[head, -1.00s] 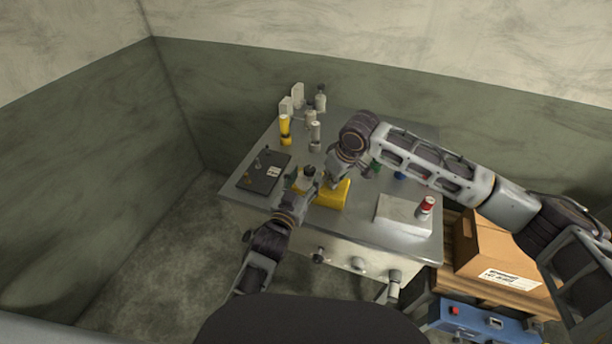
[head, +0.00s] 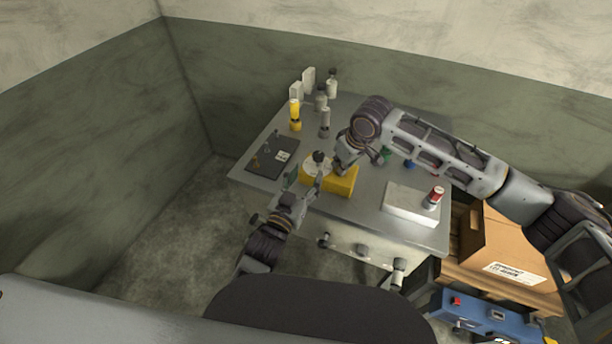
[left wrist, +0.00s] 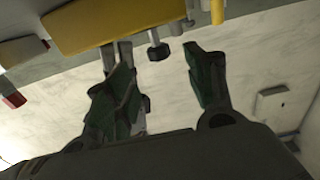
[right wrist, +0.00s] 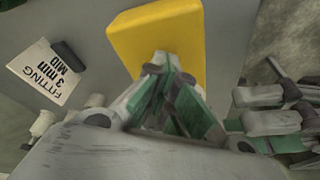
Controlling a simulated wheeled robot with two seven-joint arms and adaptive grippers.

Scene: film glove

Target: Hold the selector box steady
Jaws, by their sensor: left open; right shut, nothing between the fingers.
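The yellow selector box (head: 342,181) sits on the metal bench near its front edge. A pale round dial with a dark knob (head: 318,158) shows at its left part. My left gripper (head: 305,183) is open at the box's front left. Its green-padded fingers stand apart in the left wrist view (left wrist: 160,85), with nothing between them and the yellow box (left wrist: 110,22) beyond. My right gripper (head: 345,167) is at the box's back side. In the right wrist view it is shut and empty (right wrist: 170,70), its tips against or just over the yellow face (right wrist: 160,35); contact is unclear.
A dark board (head: 272,157) lies left of the box. A yellow bottle (head: 295,115) and several grey bottles stand at the back left. A card (right wrist: 45,72) reads "FITTING 3 mm MID".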

